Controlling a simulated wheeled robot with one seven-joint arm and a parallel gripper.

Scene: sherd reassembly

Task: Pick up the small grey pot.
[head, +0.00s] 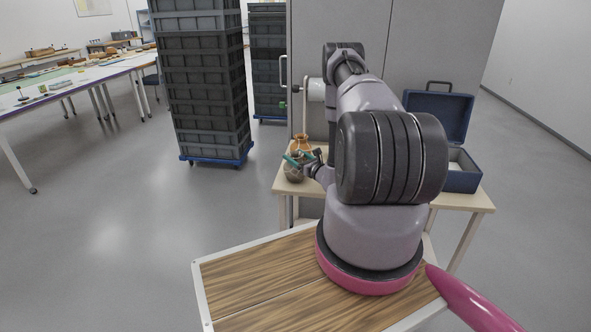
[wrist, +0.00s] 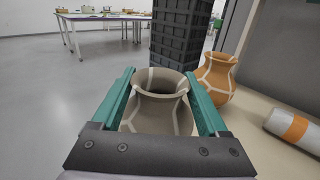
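The small grey pot (wrist: 160,112) stands upright between the two green fingers of my gripper (wrist: 160,72) in the wrist view. It has pale joint lines and an open, flared rim. One finger lies along each side of the pot, and the gripper looks open, with no clear grip on it. In the head view the grey pot (head: 293,173) is near the left end of the light table, with the green fingers of my gripper (head: 298,158) at its upper part. The pot's base is hidden in the wrist view by the gripper's dark crossbar.
An orange pot (wrist: 216,78) with pale lines stands close behind on the right. A white cylinder with an orange band (wrist: 295,128) lies farther right. An open blue case (head: 462,172) sits at the table's right end. Stacked dark crates (head: 205,90) stand on the floor beyond.

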